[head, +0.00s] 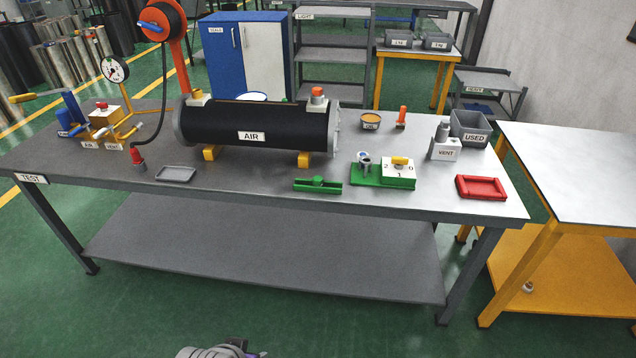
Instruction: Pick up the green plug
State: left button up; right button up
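What looks like the green plug (318,181) is a small green knob-like piece in the head view. It sits on a low green rectangular holder (332,188) near the front edge of the grey table marked TEST. The lower part of the plug is hidden in or behind the holder. A grey rounded part of my own body shows at the bottom edge, well in front of the table; no gripper fingers can be made out. Neither gripper is seen near the plug.
A black cylinder marked AIR (262,124) lies behind the plug. A green board (368,181) with a white dial box stands to its right, then a red tray (481,188). A grey tray (176,174) lies left. Table surface around the holder is clear.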

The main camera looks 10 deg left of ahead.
aim_at(317, 180)
jog(key=i+l, duration=0.25)
jog(key=i, duration=0.3)
jog(key=u, duration=0.4)
jog(key=i+l+u, duration=0.1)
jog(key=u, duration=0.3)
jog(key=l+u, duration=0.1)
jog(key=u, duration=0.35)
jog(key=i+l+u, duration=0.1)
jog(key=u, duration=0.3)
